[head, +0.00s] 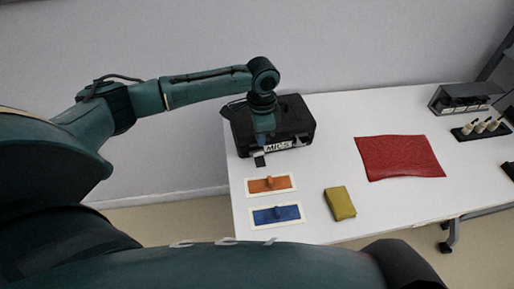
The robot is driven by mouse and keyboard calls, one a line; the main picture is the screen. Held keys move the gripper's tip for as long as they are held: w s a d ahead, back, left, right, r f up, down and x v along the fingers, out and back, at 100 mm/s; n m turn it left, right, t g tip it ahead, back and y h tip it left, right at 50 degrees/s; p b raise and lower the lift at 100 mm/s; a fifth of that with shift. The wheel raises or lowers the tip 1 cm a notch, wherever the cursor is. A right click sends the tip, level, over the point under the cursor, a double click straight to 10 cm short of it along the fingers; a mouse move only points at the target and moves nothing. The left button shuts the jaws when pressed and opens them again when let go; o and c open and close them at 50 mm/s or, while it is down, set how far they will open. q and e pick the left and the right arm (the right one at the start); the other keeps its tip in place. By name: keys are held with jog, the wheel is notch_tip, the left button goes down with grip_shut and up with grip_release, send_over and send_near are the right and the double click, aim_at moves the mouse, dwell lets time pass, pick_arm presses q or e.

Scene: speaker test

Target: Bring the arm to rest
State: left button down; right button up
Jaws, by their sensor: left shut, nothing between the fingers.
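My left arm reaches in from the left, with its wrist bent downward over the left end of the white table (300,185). My left gripper (260,160) points down in front of the black case (297,117) labelled "MICS". It is shut with nothing between its fingers. It hangs above the orange piece (268,184) on its pale card. I cannot tell whether it touches the case. My right gripper is not in view; a dark green arm part of mine crosses the bottom of the picture.
A blue piece (277,214) on a pale card and a yellow-green block (340,203) lie near the front edge. A red cloth (399,157) lies to the right. A grey box with slots (464,98) and a black tray (481,129) with several pale pieces stand at far right.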

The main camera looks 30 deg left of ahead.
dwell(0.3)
